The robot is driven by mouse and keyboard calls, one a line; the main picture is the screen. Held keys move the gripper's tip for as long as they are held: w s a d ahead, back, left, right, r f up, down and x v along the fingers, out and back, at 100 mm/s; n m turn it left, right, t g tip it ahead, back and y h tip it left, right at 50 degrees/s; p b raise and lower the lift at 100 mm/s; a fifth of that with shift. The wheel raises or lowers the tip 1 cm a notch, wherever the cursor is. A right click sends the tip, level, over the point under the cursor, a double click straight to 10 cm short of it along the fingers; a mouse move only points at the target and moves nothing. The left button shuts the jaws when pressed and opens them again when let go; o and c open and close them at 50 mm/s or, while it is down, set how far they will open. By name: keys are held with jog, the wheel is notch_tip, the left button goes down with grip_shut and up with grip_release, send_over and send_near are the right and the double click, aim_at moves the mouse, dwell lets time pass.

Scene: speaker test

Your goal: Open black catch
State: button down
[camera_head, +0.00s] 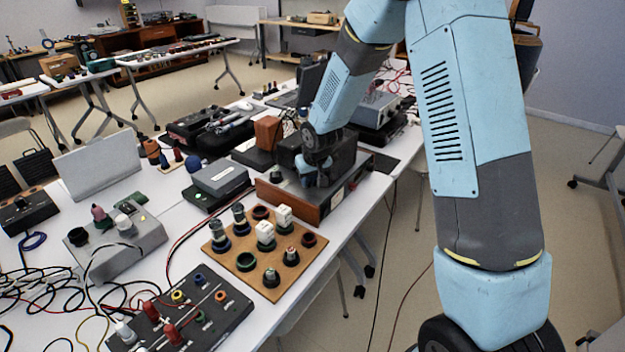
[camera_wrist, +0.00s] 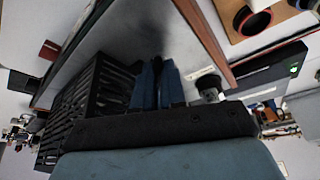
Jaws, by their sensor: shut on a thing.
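A wood-fronted unit with a dark top (camera_head: 290,200) stands on the table in the middle of the head view. My gripper (camera_head: 318,180) reaches down onto its top.
A black slotted block (camera_wrist: 90,105) is close left of the fingers in the wrist view. A wooden board (camera_head: 232,262) with several knobs lies in front of the unit. A grey box (camera_head: 220,178) stands left. Cables and a black panel (camera_head: 190,320) fill the near table.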

jog(key=shift+s+f+n, duration=0.1)
jog(key=shift+s+n, duration=0.05)
jog(key=shift+n, duration=0.15)
dwell(0.4)
jog(key=c, duration=1.2)
grip_release()
jog(key=v, duration=1.3)
jog(key=shift+r, duration=0.35)
jog(key=shift+s+d, duration=0.1)
jog(key=shift+d, duration=0.05)
